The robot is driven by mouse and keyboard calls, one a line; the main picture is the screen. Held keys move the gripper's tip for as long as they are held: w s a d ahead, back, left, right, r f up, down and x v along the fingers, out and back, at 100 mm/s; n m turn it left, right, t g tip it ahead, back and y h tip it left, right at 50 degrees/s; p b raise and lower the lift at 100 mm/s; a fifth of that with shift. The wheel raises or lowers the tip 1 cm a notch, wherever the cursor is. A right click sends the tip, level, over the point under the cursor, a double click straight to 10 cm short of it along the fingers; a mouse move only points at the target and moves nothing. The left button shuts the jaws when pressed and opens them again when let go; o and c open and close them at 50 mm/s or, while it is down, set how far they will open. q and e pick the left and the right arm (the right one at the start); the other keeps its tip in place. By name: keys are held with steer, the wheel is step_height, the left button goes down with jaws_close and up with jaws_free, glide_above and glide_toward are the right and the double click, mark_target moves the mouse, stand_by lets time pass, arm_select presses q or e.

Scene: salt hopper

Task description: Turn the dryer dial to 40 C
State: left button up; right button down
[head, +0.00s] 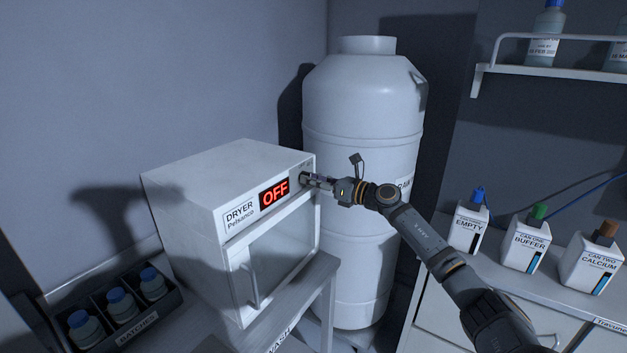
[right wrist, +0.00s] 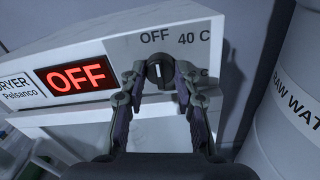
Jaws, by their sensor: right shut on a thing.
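The white dryer (head: 190,185) stands on a bench at the left in the head view. Its red display (head: 274,193) reads OFF, and it also shows in the right wrist view (right wrist: 78,76). The dark round dial (right wrist: 158,71) is on the dryer's front, right of the display. Its white pointer mark stands nearly upright, toward the OFF label; the 40 C label is to its upper right, and a lower label is partly hidden by a finger. My right gripper (head: 312,180) is shut on the dial, one finger on each side. My left gripper is not in view.
A big white tank (head: 362,100) stands behind and right of the dryer. A dark tray of blue-capped bottles (head: 137,338) is at lower left. White cans with blue (head: 468,222), green (head: 526,243) and brown caps (head: 592,262) stand on the right counter.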

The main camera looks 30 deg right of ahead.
steer(key=shift+m+p, duration=2.6)
steer(key=shift+m, duration=2)
steer(key=c, duration=1)
jaws_free()
